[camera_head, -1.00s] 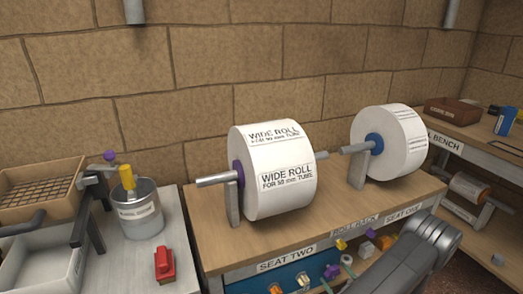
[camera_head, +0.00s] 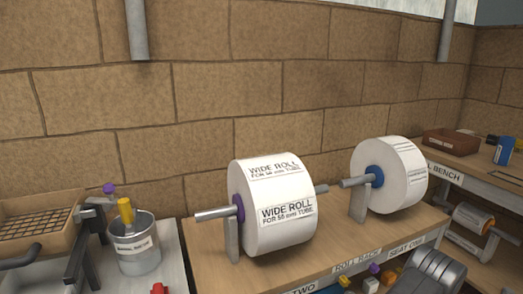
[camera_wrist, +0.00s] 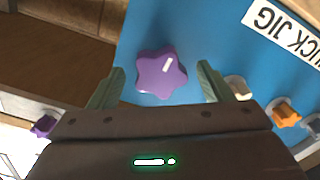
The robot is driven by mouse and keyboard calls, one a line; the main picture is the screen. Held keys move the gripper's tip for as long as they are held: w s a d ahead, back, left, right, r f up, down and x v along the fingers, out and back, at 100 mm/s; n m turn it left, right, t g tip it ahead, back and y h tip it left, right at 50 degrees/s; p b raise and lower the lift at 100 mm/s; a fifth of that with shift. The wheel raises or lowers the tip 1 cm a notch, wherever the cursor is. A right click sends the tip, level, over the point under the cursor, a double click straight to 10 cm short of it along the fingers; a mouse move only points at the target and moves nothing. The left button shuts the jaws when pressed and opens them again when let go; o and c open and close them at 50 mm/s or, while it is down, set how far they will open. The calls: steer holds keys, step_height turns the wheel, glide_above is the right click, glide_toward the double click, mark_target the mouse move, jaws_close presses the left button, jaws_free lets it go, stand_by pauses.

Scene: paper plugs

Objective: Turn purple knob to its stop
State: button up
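The purple knob (camera_wrist: 161,74) is lobed like a star and has a white mark on its upper right part. It sits on a blue panel (camera_wrist: 205,30) in the wrist view. My gripper (camera_wrist: 163,73) is open, with one green-grey finger on each side of the knob. Gaps show between the knob and both fingers; whether the fingertips reach its depth I cannot tell. In the head view, part of my arm (camera_head: 430,272) shows at the lower right; my gripper is out of that view.
An orange knob (camera_wrist: 286,113) and a pale knob (camera_wrist: 238,87) lie right of my gripper in the wrist view. Another purple piece (camera_wrist: 43,125) is at lower left. Wide rolls (camera_head: 272,205) stand on the wooden bench (camera_head: 205,257); a metal pot (camera_head: 135,245) stands left.

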steer(key=shift+s, duration=0.1)
stand_by(0.5)
steer(key=shift+v, duration=1.95)
steer(key=shift+s+d, duration=0.1)
steer(key=v, duration=0.3)
steer(key=shift+s+d, duration=0.15)
steer(key=shift+s, duration=0.2)
steer(key=p+v, duration=0.1)
steer(key=v, duration=1.2)
steer(key=shift+s+d+p, duration=0.2)
steer(key=shift+s+p, duration=0.15)
steer(key=shift+p, duration=0.05)
steer(key=shift+w, duration=0.1)
